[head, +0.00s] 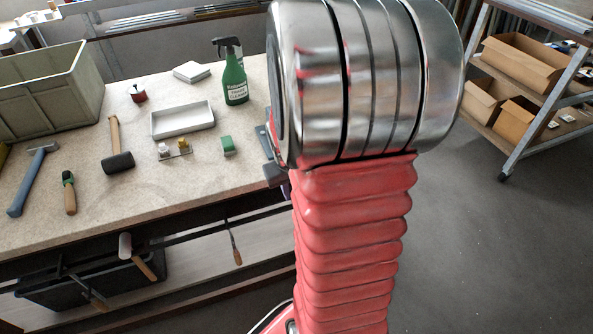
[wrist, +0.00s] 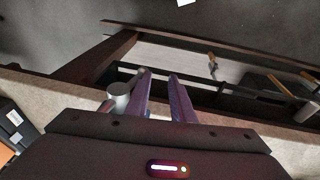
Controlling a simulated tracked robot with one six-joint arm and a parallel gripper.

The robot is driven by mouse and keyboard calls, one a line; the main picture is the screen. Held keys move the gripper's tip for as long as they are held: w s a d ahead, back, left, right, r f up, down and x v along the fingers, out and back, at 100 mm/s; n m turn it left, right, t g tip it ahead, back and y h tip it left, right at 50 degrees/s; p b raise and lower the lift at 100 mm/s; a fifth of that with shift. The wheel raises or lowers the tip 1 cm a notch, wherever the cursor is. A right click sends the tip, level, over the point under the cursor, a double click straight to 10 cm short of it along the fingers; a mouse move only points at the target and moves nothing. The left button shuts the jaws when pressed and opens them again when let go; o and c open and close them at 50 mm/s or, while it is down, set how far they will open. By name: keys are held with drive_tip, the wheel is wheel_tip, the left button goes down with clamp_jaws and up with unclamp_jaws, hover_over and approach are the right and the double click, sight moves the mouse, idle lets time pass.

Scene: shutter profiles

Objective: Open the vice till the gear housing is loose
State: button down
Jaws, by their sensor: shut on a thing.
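My gripper (wrist: 159,77) shows in the wrist view as two purple fingers with a narrow gap, just off the bench's front edge. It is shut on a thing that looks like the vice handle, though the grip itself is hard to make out. A pale grey cylinder (wrist: 118,96) stands just left of the fingers; I cannot tell whether it is part of the vice or the gear housing. In the head view a blue-grey piece of the vice (head: 265,142) shows at the bench's right edge. My arm hides the rest of it. The gear housing cannot be made out there.
The bench (head: 75,225) carries a spray bottle (head: 233,75), a white tray (head: 183,119), a mallet (head: 117,160), a hammer (head: 32,178) and a grey crate (head: 50,92). Tools hang along its front. A shelf cart (head: 530,85) stands at right; the floor between is clear.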

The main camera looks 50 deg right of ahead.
drive_tip(key=shift+s+a+f, duration=0.1)
drive_tip(key=shift+a+f, duration=0.25)
drive_tip(key=shift+a, duration=0.1)
drive_tip(key=w+a+r, duration=0.1)
drive_tip(key=a+r, duration=0.1)
drive_tip(key=a, duration=0.4)
drive_tip(key=w+a+r, duration=0.1)
drive_tip(key=w+a, duration=0.1)
drive_tip(key=a, duration=0.4)
drive_tip(key=shift+w+a+r, duration=0.2)
drive_tip(key=shift+r, duration=0.15)
drive_tip(key=s+a+r+n+t+y, duration=0.1)
drive_tip(key=s+a+r+n+t, duration=0.1)
drive_tip(key=s+a+r, duration=0.2)
drive_tip(key=s+a+r+n+t+y, duration=0.1)
drive_tip(key=s+a+r+n+t, duration=0.1)
drive_tip(key=s+a+r, duration=0.3)
drive_tip(key=a+r+n, duration=0.1)
drive_tip(key=a+r, duration=0.3)
drive_tip(key=r, duration=0.3)
drive_tip(key=shift+a+r, duration=0.3)
drive_tip(key=shift+r, duration=0.1)
